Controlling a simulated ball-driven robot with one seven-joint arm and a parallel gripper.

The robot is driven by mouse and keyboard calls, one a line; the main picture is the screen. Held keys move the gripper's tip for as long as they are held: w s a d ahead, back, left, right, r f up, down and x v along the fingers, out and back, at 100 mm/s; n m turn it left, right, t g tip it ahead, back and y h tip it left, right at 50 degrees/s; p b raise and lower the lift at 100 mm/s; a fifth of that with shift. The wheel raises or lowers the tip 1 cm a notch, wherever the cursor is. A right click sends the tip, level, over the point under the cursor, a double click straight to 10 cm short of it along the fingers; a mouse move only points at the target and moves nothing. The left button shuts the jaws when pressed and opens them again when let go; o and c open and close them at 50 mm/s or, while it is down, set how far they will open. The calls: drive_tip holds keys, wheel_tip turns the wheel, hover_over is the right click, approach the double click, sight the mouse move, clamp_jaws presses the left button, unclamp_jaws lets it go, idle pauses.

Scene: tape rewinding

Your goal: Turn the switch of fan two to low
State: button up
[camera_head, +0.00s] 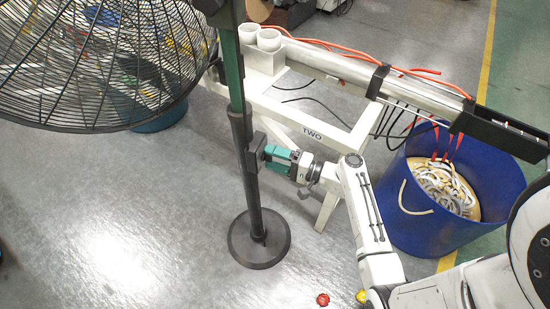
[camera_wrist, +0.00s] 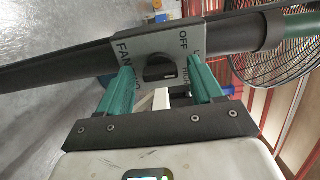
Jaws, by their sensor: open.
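In the head view, a fan (camera_head: 110,60) with a black wire cage stands on a dark pole (camera_head: 247,170). A dark switch box (camera_head: 256,150) is mounted on the pole, and my gripper (camera_head: 273,157) reaches it from the right. In the wrist view, the box has a grey plate (camera_wrist: 160,42) with FAN, OFF and partly hidden lettering. Its black switch knob (camera_wrist: 160,70) sits between the green fingers of my gripper (camera_wrist: 161,80), which is open with a gap on each side of the knob.
A white frame (camera_head: 325,140) marked TWO stands right of the pole, with cables and a rail above. A blue bin (camera_head: 420,225) of pale rings stands at right. The fan's round base (camera_head: 258,248) rests on clear floor. Red (camera_head: 322,299) and yellow (camera_head: 361,297) objects show low.

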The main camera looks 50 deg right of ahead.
drive_tip(key=shift+s, duration=0.1)
drive_tip(key=b+v, duration=0.1)
drive_tip(key=v, duration=0.9)
drive_tip(key=shift+s+b, duration=0.3)
drive_tip(key=shift+b, duration=0.05)
drive_tip(key=s+a+f+n+g+y, duration=0.1)
drive_tip(key=a+f+n+g, duration=0.35)
drive_tip(key=a+g, duration=0.2)
drive_tip(key=s+a+f+n+g+y, duration=0.1)
drive_tip(key=s+a+f+n+g, duration=0.15)
drive_tip(key=a+n+g, duration=0.4)
drive_tip(key=s+a+r+n+g+h, duration=0.2)
drive_tip(key=s+r+n+g+h, duration=0.1)
drive_tip(key=s+h, duration=0.3)
drive_tip(key=shift+s+a+r+n+h, duration=0.15)
drive_tip(key=shift+a+r+n+h, duration=0.2)
drive_tip(key=shift+r, duration=0.4)
drive_tip(key=shift+d, duration=0.1)
